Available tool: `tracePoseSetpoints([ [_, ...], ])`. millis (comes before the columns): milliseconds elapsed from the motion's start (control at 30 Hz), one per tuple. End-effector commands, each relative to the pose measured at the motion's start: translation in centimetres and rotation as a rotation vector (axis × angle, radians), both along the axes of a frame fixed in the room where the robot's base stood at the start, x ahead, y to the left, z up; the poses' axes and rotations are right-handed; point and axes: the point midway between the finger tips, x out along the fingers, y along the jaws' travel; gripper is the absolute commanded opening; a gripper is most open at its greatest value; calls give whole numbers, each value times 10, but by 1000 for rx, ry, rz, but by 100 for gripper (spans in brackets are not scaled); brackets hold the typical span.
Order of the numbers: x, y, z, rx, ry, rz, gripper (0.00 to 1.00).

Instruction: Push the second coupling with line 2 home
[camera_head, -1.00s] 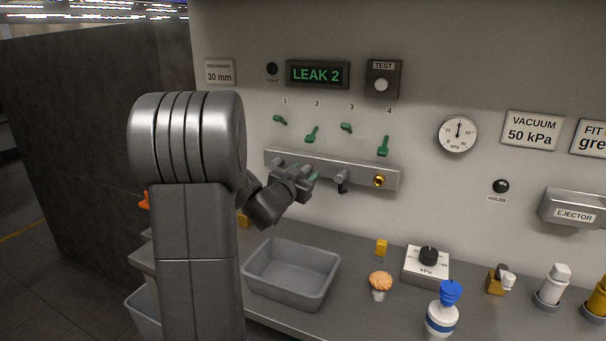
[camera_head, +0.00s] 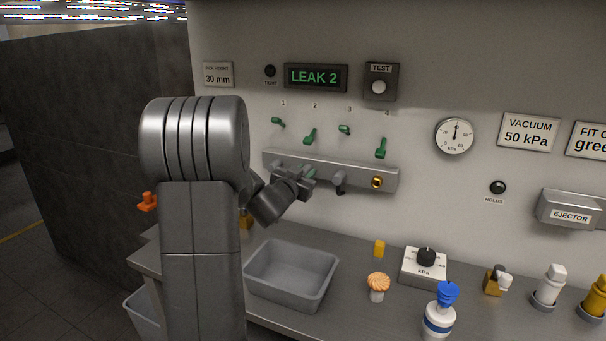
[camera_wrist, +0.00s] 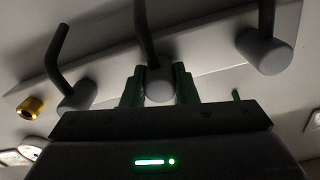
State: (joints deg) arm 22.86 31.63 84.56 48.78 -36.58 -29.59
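The grey manifold (camera_head: 355,175) is a bar on the wall under the numbers 1 to 4. In the wrist view, the second coupling (camera_wrist: 158,88) is a grey cylinder with a dark line 2 (camera_wrist: 144,30) running from it. My gripper (camera_wrist: 158,80) has its green fingers on both sides of this coupling, seemingly touching it. In the head view my gripper (camera_head: 307,180) is at the manifold and hides the second coupling. How deep the coupling sits cannot be told. The display (camera_head: 316,77) reads LEAK 2.
Neighbouring couplings (camera_wrist: 76,96) and (camera_wrist: 268,50) with dark lines flank my gripper closely. A bare brass port (camera_head: 377,182) is under number 4. Green levers (camera_head: 381,148) are above the manifold. A grey bin (camera_head: 320,281) stands on the bench below.

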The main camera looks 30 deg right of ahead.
Motion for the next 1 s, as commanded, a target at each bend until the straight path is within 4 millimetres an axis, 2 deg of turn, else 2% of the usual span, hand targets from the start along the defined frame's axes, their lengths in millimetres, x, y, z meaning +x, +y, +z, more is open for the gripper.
tracePoseSetpoints([
  [33, 1, -1, 3, -4, -3, 0, 34],
  [100, 0, 0, 2, -4, -3, 0, 48],
  [367, 0, 0, 2, -2, -3, -1, 48],
  [533, -6, 8, 1, -1, -2, 1, 48],
  [667, -20, 24, 0, -1, -4, 1, 48],
  [1000, -68, 81, 1, -1, -4, 2, 48],
])
